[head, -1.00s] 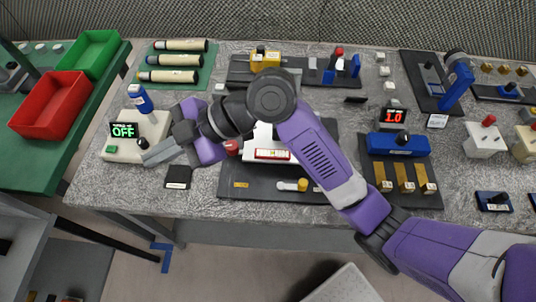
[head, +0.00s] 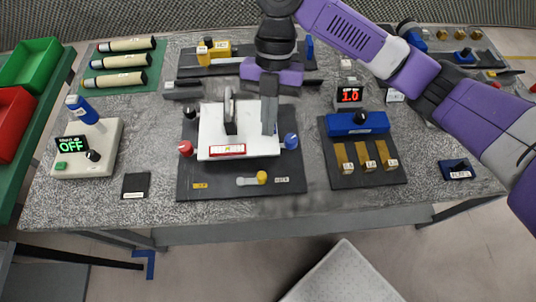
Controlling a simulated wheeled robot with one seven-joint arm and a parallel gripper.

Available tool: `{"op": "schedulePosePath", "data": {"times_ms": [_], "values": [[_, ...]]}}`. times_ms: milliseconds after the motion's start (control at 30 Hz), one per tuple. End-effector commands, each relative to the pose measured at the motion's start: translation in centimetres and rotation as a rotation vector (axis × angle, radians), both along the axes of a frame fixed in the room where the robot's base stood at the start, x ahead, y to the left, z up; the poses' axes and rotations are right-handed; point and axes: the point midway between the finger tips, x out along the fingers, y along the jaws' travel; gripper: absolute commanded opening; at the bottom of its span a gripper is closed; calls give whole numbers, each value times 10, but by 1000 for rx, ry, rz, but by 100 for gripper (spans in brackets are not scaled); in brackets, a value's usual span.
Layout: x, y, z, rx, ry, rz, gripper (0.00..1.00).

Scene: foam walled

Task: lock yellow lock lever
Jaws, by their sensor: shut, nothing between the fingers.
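The yellow lock lever is a short grey bar with a yellow knob (head: 262,177) at its right end. It lies flat, pointing right, near the front of a dark board (head: 219,190). A white plate (head: 214,133) with an upright grey handle (head: 230,112) sits on the board behind the lever. My gripper (head: 269,132) points down over the right part of the plate, behind the yellow knob in the picture and apart from it. Its fingers are shut and empty. I cannot tell how high the tips are above the plate.
A red knob (head: 185,148), a black knob (head: 189,112) and a blue knob (head: 291,141) surround the plate. A blue block (head: 357,124) with brass tabs stands to the right. A box reading OFF (head: 104,162) stands left. The table front below the board is clear.

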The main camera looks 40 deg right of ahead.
Motion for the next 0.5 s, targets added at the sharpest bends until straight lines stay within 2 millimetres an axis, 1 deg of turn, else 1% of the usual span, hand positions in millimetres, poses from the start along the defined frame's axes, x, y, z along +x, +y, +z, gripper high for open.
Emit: {"op": "schedulePosePath", "data": {"times_ms": [300, 367, 500], "values": [[0, 2, -3, 2, -1, -2, 0], [-1, 3, -7, 2, -1, -3, 0], [-7, 9, -25, 3, -1, -2, 0]]}}
